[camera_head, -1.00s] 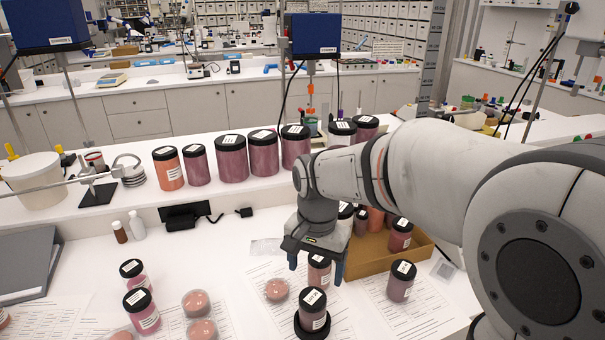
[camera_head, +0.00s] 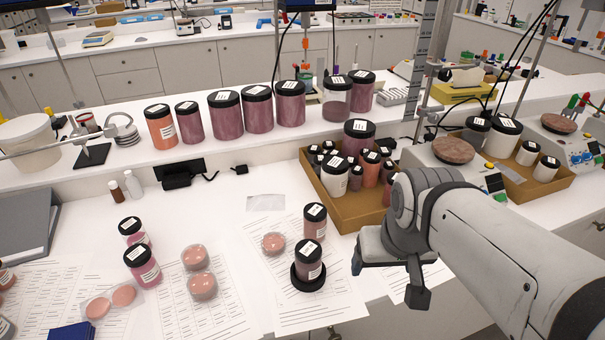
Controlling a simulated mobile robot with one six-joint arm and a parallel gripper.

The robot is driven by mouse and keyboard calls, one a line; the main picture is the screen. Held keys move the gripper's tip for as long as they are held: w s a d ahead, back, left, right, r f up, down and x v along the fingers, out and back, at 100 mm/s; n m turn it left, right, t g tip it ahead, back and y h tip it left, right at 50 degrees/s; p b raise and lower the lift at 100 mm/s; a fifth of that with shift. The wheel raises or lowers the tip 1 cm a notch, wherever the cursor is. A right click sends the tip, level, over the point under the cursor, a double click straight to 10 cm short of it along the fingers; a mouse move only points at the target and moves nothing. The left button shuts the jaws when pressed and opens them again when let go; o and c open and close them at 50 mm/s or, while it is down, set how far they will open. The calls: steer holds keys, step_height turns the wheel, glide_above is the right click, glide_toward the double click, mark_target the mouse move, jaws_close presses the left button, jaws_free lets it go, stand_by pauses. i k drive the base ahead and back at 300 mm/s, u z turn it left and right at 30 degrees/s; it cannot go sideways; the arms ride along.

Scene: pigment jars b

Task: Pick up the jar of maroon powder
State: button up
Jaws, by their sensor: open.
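Several jars hold dark reddish powder, and I cannot tell for certain which one is the maroon jar. A dusky red jar (camera_head: 315,222) stands upright on the paper sheets. A darker reddish-brown jar (camera_head: 309,262) stands just in front of it on a round black base (camera_head: 307,283). Large plum-red jars (camera_head: 258,110) line the raised shelf. My gripper (camera_head: 388,281) is open, right of the two jars on the paper and apart from them. The gripper and arm hide the bench behind them, where a jar stood a second ago.
A cardboard tray (camera_head: 322,196) crowded with jars is behind my gripper. Pink jars (camera_head: 143,264) and round pink dishes (camera_head: 202,285) are at left. A hot plate (camera_head: 454,150) stands at the right back.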

mark_target(304, 274)
steer(key=z, duration=1.3)
steer(key=k, duration=1.85)
steer(key=u, duration=1.1)
steer(key=i, duration=1)
steer(key=u, duration=0.05)
